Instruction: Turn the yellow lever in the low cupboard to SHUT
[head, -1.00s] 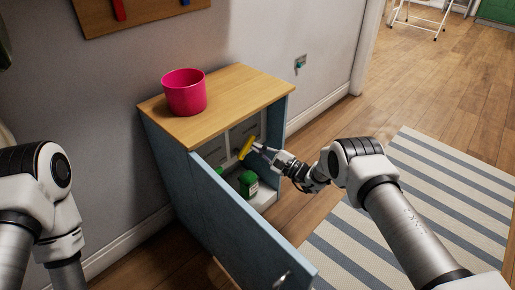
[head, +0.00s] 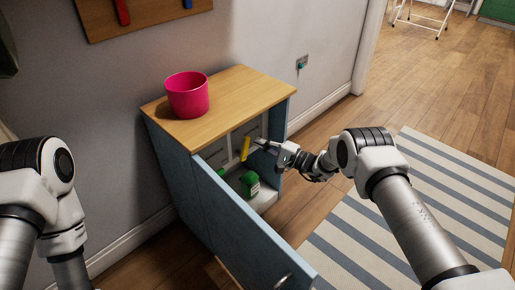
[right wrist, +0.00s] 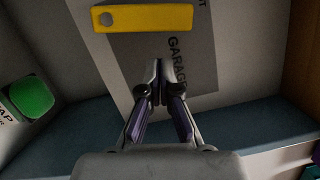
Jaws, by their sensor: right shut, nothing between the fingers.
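The yellow lever (head: 245,149) is in the open low cupboard (head: 177,172), on its back wall, standing nearly upright in the head view. In the right wrist view the lever (right wrist: 150,18) lies across the top, with a round pivot at its left end. A grey label beside it reads "GARAGE"; the end of another word is cut off, and I cannot read SHUT. My right gripper (head: 260,143) is shut and empty, just right of the lever. In the right wrist view its fingertips (right wrist: 160,72) show apart from the lever. My left arm shows at the left, its gripper out of view.
The blue cupboard door (head: 250,228) stands open toward me. A pink bucket (head: 187,97) is on the cupboard top. A striped rug (head: 370,250) lies at the right.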

